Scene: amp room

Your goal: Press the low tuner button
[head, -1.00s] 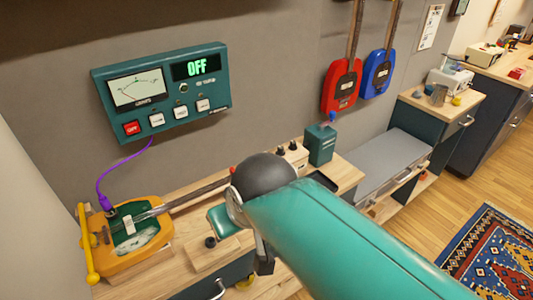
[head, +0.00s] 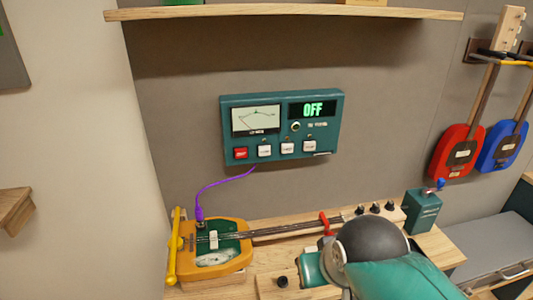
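The tuner (head: 282,126) is a teal box on the grey wall, with a needle meter on its left and a dark display reading "OFF" in green. A red button (head: 241,153) and three white buttons (head: 287,148) run along its lower edge. Their labels are too small to read, so I cannot tell which one is low. My arm, a teal link with a dark ball joint, stands at the lower right, below and right of the tuner and apart from it in the picture. My gripper's fingertips do not show.
An orange stringed instrument (head: 232,257) lies on the wooden bench below, with a purple cable (head: 222,183) rising towards the tuner. A wooden shelf (head: 420,15) hangs above. Red (head: 456,150) and blue (head: 502,147) guitars hang at right. A teal box (head: 421,211) stands on the bench.

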